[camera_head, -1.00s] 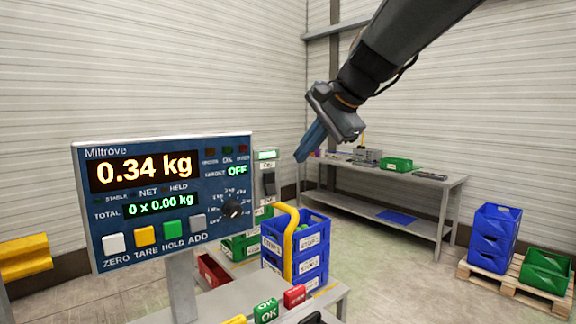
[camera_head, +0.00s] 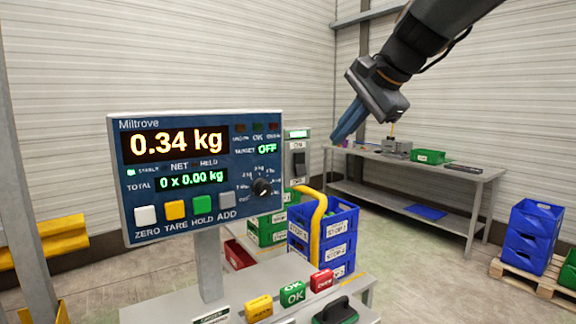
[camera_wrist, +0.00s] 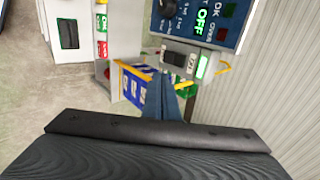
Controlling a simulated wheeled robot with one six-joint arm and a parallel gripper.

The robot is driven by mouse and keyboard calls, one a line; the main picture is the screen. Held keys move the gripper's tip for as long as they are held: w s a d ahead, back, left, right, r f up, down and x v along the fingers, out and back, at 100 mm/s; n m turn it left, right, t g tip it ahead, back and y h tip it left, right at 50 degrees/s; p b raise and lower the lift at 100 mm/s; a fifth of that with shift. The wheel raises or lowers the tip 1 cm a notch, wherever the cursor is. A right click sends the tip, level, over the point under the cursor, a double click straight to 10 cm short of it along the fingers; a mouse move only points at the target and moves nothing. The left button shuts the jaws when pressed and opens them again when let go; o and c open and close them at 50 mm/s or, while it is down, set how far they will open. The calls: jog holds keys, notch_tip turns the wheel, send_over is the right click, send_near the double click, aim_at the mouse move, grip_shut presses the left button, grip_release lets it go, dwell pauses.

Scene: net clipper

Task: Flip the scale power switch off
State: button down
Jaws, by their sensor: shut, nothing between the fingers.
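The scale's blue display panel (camera_head: 195,180) reads 0.34 kg and stands on a grey post. At its right edge is a narrow grey switch plate (camera_head: 298,186) with a black rocker switch (camera_head: 298,164) and a green lit label above it. The rocker also shows in the wrist view (camera_wrist: 178,60), just beyond my fingertips. My gripper (camera_head: 336,138), with blue fingers, is shut and empty. It hangs to the right of the switch plate, apparently apart from it. Which way the rocker is tilted is too small to tell.
A yellow curved bar (camera_head: 318,225) and stacked blue bins (camera_head: 340,240) stand below and right of the switch. A grey worktable (camera_head: 440,172) stands behind.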

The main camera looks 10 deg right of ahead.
jog(key=p, duration=0.2)
send_near(303, 169)
notch_tip(303, 169, down, 3)
jog(key=w+p, duration=0.1)
jog(key=w+a+f+p, duration=0.1)
jog(key=w, duration=0.1)
jog(key=shift+w+a+f, duration=0.15)
jog(key=shift+w+a, duration=0.1)
jog(key=shift+w, duration=0.1)
jog(key=shift+w+f, duration=0.1)
jog(key=shift+f, duration=0.05)
jog(key=shift+w+f, duration=0.1)
dwell(0.5)
